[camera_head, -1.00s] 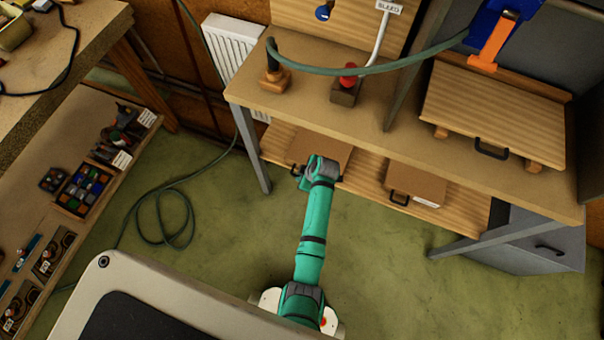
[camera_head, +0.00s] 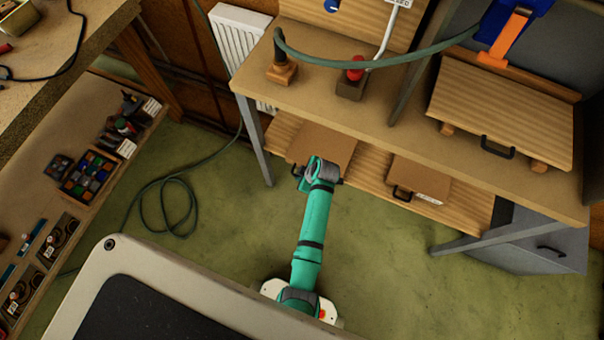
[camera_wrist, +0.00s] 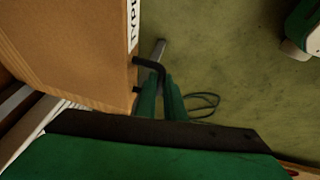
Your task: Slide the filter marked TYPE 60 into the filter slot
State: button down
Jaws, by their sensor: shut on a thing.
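A flat brown filter (camera_wrist: 75,45) fills the upper left of the wrist view. Its white label (camera_wrist: 132,22) starts with "TYPE"; the rest is cut off, so its number cannot be read. My gripper (camera_wrist: 160,98) is shut on the black handle (camera_wrist: 152,68) at the filter's edge. In the head view a brown board (camera_head: 322,144) lies on the lower shelf behind my arm's end, which hides my fingers there. A second brown filter (camera_head: 422,178) with a black handle and small white label lies further right. I cannot make out the filter slot.
The lower shelf (camera_head: 370,185) sits under a workbench (camera_head: 330,100) with metal legs (camera_head: 258,145). A grey cabinet (camera_head: 545,240) stands at the right. A hose (camera_head: 165,205) coils on the green floor at left. The floor before the shelf is otherwise clear.

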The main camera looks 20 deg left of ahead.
jog(key=shift+s, duration=0.75)
jog(key=shift+s+a, duration=0.1)
jog(key=shift+s, duration=1.75)
jog(key=c, duration=1.8)
grip_release()
jog(key=shift+o, duration=0.2)
jog(key=v, duration=1)
jog(key=shift+r, duration=0.4)
